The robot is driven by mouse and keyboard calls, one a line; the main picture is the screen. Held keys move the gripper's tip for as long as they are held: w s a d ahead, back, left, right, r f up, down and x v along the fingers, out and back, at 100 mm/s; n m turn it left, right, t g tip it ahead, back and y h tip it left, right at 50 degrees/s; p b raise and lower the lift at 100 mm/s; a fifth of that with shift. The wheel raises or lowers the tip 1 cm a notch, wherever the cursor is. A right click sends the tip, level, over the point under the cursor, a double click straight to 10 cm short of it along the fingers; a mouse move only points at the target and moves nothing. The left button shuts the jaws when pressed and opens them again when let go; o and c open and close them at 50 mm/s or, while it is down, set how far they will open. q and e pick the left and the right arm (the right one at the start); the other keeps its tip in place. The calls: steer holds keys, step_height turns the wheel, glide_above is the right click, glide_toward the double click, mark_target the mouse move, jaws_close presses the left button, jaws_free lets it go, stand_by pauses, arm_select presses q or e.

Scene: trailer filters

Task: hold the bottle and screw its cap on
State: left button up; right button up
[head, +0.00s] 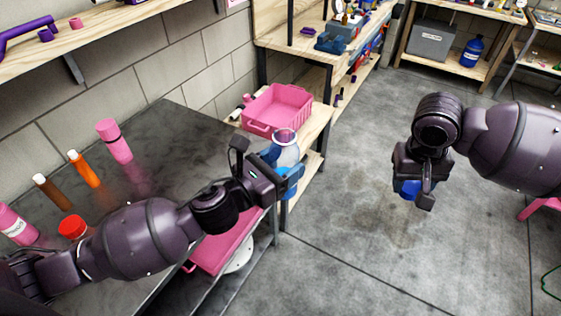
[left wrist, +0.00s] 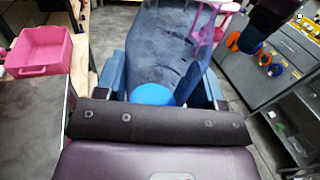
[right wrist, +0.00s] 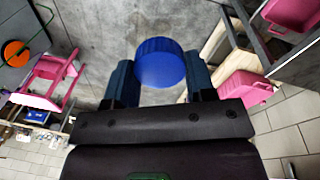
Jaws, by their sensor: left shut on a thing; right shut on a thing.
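The clear, see-through bottle (head: 288,152) is in my left gripper (head: 281,174), held upright or nearly so beside the table's right end. In the left wrist view the bottle (left wrist: 172,45) fills the space between the two blue fingers, with a blue round part (left wrist: 153,94) at the near side. My right gripper (head: 413,188) is shut on the blue cap (head: 409,189), over the open floor, well to the right of the bottle. In the right wrist view the round ridged cap (right wrist: 160,62) sits between the fingertips. Cap and bottle are apart.
A dark table (head: 150,180) on the left bears an orange bottle (head: 84,170), a brown bottle (head: 53,193), pink bottles (head: 114,142) and a red lid (head: 72,228). A pink crate (head: 275,119) stands on a wooden shelf behind my left gripper. The floor (head: 350,220) between the grippers is clear.

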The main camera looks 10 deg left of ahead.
steer(key=w+a+r+n, duration=0.3)
steer(key=w+a+r, duration=0.1)
steer(key=a+r, duration=0.9)
steer(key=s+a+r+n, duration=0.1)
steer(key=a+r+n, duration=0.1)
steer(key=a, duration=0.2)
steer(key=s+a+r+n, duration=0.1)
steer(key=a+r+n, duration=0.1)
steer(key=a, duration=0.3)
steer(key=s+a+r+n+y, duration=0.1)
steer(key=a+r+n, duration=0.1)
steer(key=a, duration=0.2)
steer(key=shift+a+r, duration=0.15)
steer(key=shift+a, duration=0.2)
arm_select(q)
steer(key=shift+a, duration=0.1)
arm_select(e)
steer(key=shift+s+n, duration=0.1)
steer(key=shift+n, duration=0.6)
steer(key=shift+d+n+g, duration=0.3)
steer(key=shift+n, duration=0.2)
steer(key=shift+s+a, duration=0.1)
